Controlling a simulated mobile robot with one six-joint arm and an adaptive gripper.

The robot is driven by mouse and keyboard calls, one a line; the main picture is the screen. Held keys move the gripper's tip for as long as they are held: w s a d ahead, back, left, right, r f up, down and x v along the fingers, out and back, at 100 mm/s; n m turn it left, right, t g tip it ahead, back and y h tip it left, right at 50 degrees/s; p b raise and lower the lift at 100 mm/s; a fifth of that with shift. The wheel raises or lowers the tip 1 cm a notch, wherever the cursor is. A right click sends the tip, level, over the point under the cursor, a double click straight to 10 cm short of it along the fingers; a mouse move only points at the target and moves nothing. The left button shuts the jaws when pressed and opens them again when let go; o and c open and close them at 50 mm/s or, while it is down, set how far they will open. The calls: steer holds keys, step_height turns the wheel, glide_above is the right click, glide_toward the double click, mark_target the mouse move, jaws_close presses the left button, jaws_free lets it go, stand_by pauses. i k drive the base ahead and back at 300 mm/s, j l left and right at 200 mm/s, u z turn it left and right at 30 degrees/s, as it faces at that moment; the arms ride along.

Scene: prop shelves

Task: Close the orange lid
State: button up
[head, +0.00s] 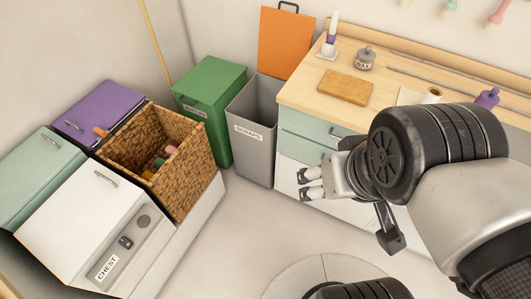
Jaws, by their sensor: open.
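The orange lid (286,43) stands upright and open at the back of a grey bin (252,140) labelled "SCRAPS". A dark handle shows at the lid's top edge. The bin's opening faces up, and its inside is mostly hidden. My gripper (306,184) is open and empty, in front of the drawer cabinet, to the right of and lower in the picture than the bin. It is apart from the lid and the bin.
A green bin (210,98) with its lid shut stands left of the grey bin. A wicker basket (200,172) holds several items near a white chest (85,225). The wooden counter (305,90) carries a board and jars. Floor (235,235) before the bins is clear.

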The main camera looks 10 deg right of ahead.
mark_target(284, 39)
steer(key=i+j+z, duration=0.1)
steer(key=i, duration=0.4)
steer(key=i+j+z, duration=0.1)
steer(key=i+j, duration=0.25)
steer(key=i+j+z, duration=0.1)
steer(key=i+j, duration=0.2)
steer(key=i, duration=0.3)
steer(key=i+j, duration=0.35)
steer(key=i+l+z, duration=0.05)
steer(key=i, duration=0.05)
